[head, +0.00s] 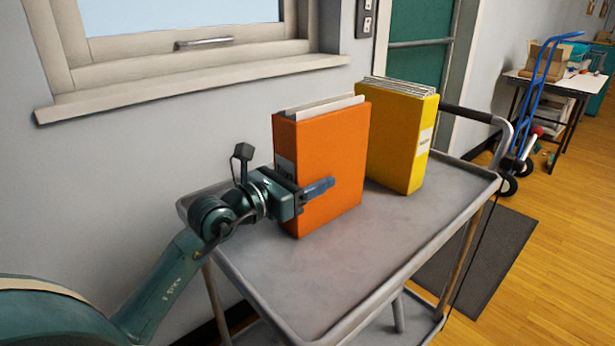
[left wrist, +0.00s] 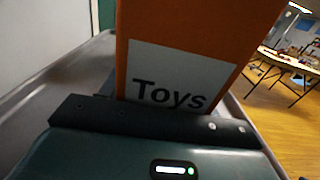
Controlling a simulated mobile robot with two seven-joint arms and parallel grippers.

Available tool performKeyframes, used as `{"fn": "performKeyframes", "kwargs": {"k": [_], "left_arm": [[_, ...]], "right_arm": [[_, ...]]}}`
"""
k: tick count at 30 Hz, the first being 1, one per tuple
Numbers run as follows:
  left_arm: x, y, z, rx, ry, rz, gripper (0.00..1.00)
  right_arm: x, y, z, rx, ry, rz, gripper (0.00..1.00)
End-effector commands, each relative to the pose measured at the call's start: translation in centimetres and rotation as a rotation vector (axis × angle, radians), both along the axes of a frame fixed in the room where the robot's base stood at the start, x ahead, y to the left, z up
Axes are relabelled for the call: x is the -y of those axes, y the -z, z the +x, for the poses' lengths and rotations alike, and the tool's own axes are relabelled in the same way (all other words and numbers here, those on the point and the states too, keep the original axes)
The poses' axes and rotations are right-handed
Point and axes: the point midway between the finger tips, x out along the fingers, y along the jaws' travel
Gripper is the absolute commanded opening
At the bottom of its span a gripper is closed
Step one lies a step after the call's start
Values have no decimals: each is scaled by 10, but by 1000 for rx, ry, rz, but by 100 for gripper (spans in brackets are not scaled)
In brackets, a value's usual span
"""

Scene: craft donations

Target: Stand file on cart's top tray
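An orange file (head: 335,150) with papers in its top stands upright over the cart's top tray (head: 400,225), at the near left part. Its bottom appears to meet the tray. Its white label reads "Toys" in the left wrist view (left wrist: 185,70). My left gripper (head: 312,190) is at its spine, low down, with one finger flat along the wide front face. The other finger is hidden behind the file. The gripper looks shut on the file. My right gripper is not in view.
A yellow file (head: 398,135) stands upright on the tray behind and right of the orange one. The tray has a raised rim, and its front and right parts are bare. A window sill (head: 200,82) and wall lie behind. A blue hand truck (head: 535,100) stands far right.

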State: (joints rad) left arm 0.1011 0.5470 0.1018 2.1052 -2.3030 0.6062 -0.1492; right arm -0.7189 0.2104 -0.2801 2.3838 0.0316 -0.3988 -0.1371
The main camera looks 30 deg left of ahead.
Motion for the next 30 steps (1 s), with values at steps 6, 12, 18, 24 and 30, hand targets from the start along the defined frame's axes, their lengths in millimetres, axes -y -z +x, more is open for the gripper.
{"fn": "performKeyframes", "kwargs": {"k": [6, 12, 18, 24, 30], "left_arm": [[0, 0, 0, -1, 0, 0, 80], [0, 0, 0, -1, 0, 0, 82], [-2, -2, -6, -3, -1, 1, 82], [-13, -1, -37, -3, -1, 2, 82], [-26, 0, -73, -5, -1, 2, 82]], "right_arm": [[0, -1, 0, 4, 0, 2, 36], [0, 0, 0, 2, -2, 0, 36], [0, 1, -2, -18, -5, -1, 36], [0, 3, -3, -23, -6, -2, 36], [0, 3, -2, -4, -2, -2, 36]]}}
